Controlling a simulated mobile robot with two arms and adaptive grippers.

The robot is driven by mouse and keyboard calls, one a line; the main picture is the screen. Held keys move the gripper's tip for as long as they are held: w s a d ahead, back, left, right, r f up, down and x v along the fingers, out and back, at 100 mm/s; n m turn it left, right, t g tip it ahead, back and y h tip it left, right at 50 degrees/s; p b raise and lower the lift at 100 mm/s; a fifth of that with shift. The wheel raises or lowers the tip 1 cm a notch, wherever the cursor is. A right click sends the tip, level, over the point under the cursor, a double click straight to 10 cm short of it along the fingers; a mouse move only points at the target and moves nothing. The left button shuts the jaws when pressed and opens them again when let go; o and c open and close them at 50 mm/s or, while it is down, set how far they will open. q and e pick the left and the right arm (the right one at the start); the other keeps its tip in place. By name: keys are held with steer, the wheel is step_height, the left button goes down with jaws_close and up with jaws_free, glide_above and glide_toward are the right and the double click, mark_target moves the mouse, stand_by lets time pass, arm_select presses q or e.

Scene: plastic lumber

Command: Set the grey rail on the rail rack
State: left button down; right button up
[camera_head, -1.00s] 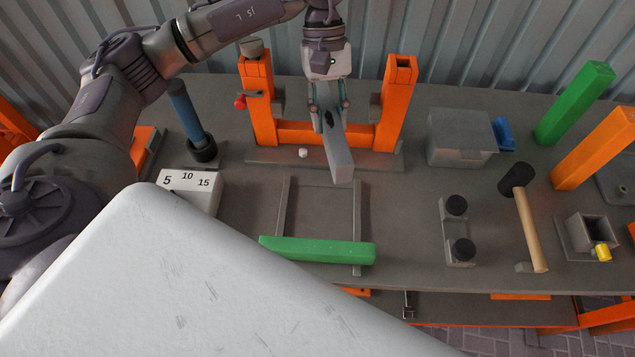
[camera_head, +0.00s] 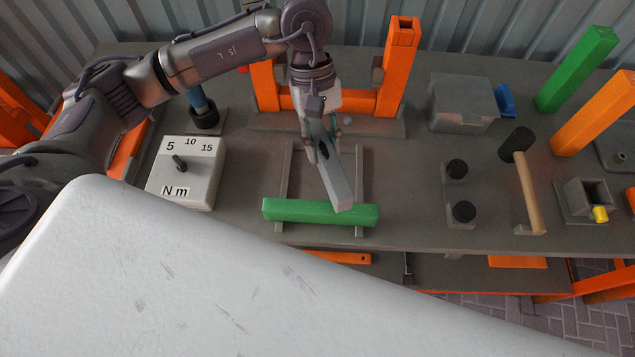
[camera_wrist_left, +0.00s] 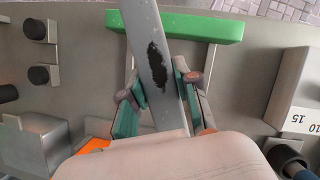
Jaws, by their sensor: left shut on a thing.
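The grey rail (camera_head: 337,186) is a straight bar with a dark patch on its upper face. My left gripper (camera_head: 323,148) is shut on it and holds it above the bench, its free end pointing toward the front. In the left wrist view the rail (camera_wrist_left: 148,35) runs away between the gripper's teal fingers (camera_wrist_left: 157,105). The rail rack (camera_head: 286,170) is a low grey frame of two parallel bars, with a green rail (camera_head: 300,211) lying across its front. The grey rail's front end overlaps the green rail in view; I cannot tell whether they touch. My right gripper is not in view.
An orange U-shaped frame (camera_head: 397,70) stands behind. A torque dial box (camera_head: 187,172) is to the left. A grey lidded box (camera_head: 460,104), a mallet (camera_head: 526,185) and a plate with black knobs (camera_head: 460,190) are to the right. My large pale body part hides the lower left.

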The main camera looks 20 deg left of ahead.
arm_select(q)
steer(key=w+d+r+n+t+h, duration=0.15)
steer(key=w+d+n+t, duration=0.3)
steer(key=d+n, duration=0.7)
steer(key=a+f+p, duration=0.1)
steer(key=a+f, duration=0.1)
steer(key=a, duration=0.2)
steer(key=w+a+f+n+p, duration=0.1)
steer(key=a+f, duration=0.1)
steer(key=a, duration=0.3)
steer(key=w+a+f+n+p, duration=0.1)
steer(key=a+f, duration=0.2)
steer(key=a, duration=0.1)
steer(key=shift+w+a, duration=0.15)
steer(key=shift+a, duration=0.2)
step_height(320, 180, down, 4)
steer(key=shift+r+p, duration=0.2)
steer(key=shift+p, duration=0.55)
steer(key=shift+f+t, duration=0.25)
steer(key=shift+f, duration=0.15)
steer(key=c, duration=0.8)
jaws_free()
steer(key=shift+c, duration=0.2)
